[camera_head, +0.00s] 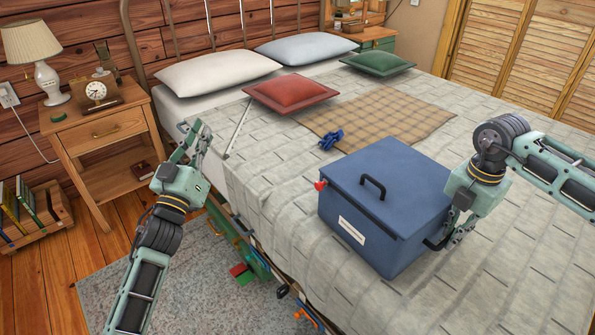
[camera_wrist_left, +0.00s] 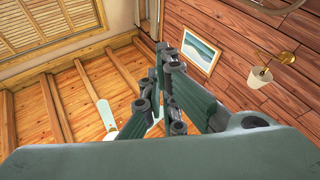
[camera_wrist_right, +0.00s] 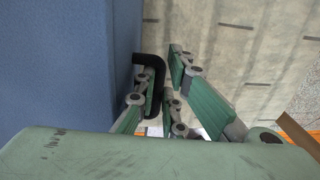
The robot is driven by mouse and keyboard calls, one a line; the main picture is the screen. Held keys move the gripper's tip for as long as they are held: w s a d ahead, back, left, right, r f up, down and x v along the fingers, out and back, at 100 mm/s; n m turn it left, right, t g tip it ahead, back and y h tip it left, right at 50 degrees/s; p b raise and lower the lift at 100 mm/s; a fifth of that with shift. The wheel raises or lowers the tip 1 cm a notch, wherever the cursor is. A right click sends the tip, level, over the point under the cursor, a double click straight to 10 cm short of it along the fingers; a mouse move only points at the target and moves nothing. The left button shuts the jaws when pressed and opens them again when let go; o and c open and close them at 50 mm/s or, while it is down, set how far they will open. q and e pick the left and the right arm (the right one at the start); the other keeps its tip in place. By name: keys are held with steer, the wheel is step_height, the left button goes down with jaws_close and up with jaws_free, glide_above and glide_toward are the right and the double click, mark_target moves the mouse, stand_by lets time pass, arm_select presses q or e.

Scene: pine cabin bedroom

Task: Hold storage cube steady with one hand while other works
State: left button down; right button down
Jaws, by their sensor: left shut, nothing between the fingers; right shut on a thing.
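The storage cube (camera_head: 360,210) is a blue box with a lid, standing upright on the bed. It has a black handle (camera_head: 373,188) on the lid, a white label (camera_head: 352,230) on the front and a red piece (camera_head: 320,185) at its left side. My right gripper (camera_head: 447,238) is at the cube's right side, shut on its black side handle (camera_wrist_right: 158,70); the cube's blue wall (camera_wrist_right: 55,70) fills the left of the right wrist view. My left gripper (camera_head: 193,138) is shut and empty, raised near the bed's left edge, apart from the cube.
A small dark-blue object (camera_head: 331,139) lies by the plaid blanket (camera_head: 385,118) behind the cube. Red (camera_head: 290,92) and green (camera_head: 378,63) cushions lie further back. A nightstand (camera_head: 105,125) with lamp and clock stands left.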

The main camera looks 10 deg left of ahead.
mark_target(322, 184)
arm_select(q)
steer(key=w+a+f+n+g+y, duration=0.3)
steer(key=w+a+f+n+g, duration=0.1)
steer(key=a+f+n, duration=0.25)
step_height(322, 184, down, 7)
steer(key=w+d+n+g+h, duration=0.2)
steer(key=d+g+h, duration=0.1)
steer(key=s+d+r+m+g+h, duration=0.2)
steer(key=s+d+r+g+h, duration=0.1)
steer(key=d+h, duration=0.4)
steer(key=s+d+r+m+g+h, duration=0.3)
steer(key=s+d+h, duration=0.1)
steer(key=d+h, duration=0.3)
steer(key=w+d, duration=0.2)
steer(key=d, duration=0.9)
steer(key=shift+w+d+f, duration=0.15)
steer(key=shift+w+f, duration=0.15)
steer(key=shift+w, duration=0.05)
